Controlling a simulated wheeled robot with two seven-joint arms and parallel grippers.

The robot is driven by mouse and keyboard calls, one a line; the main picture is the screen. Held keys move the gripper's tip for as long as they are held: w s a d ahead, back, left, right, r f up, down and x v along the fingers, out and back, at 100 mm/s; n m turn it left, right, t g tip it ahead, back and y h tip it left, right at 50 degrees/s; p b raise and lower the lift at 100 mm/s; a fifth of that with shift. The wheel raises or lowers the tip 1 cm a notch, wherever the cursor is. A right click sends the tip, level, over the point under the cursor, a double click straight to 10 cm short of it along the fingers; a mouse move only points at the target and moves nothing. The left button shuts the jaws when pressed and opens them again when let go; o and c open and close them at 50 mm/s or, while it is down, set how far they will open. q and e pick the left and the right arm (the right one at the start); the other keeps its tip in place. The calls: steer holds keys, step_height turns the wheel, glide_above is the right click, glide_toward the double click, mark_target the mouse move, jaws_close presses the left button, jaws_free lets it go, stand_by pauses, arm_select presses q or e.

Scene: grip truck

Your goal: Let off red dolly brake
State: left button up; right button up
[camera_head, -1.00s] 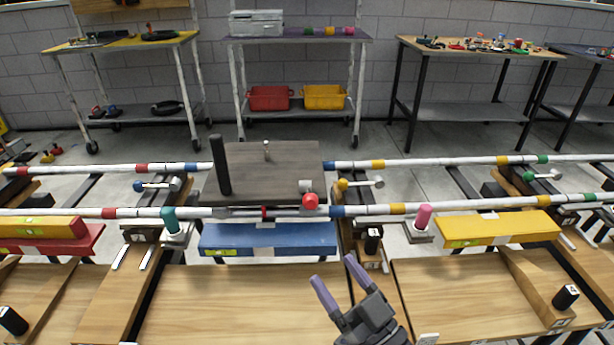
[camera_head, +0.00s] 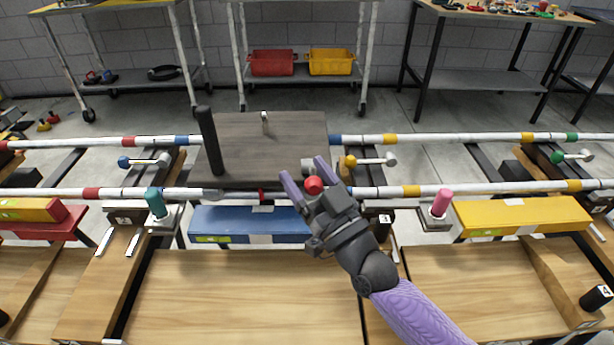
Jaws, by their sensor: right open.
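The dolly (camera_head: 265,145) is a dark grey flat platform on two white rails, with a black upright post at its left. Its red brake knob (camera_head: 314,185) is at the dolly's front right corner. My right gripper (camera_head: 304,177) is open, with its two purple fingers on either side of the red knob in the picture. I cannot tell whether the fingers touch it. The gripper hides the knob's lower part and its mount. My left gripper is not in view.
The white rails (camera_head: 455,190) carry coloured bands. A yellow-knobbed lever (camera_head: 351,161) stands right of the dolly, and a blue-knobbed lever (camera_head: 125,162) stands left. A blue box (camera_head: 240,222) and a yellow box (camera_head: 520,215) lie below the front rail.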

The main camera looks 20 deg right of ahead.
jaws_close()
stand_by(0.3)
steer(key=shift+f, duration=0.1)
stand_by(1.0)
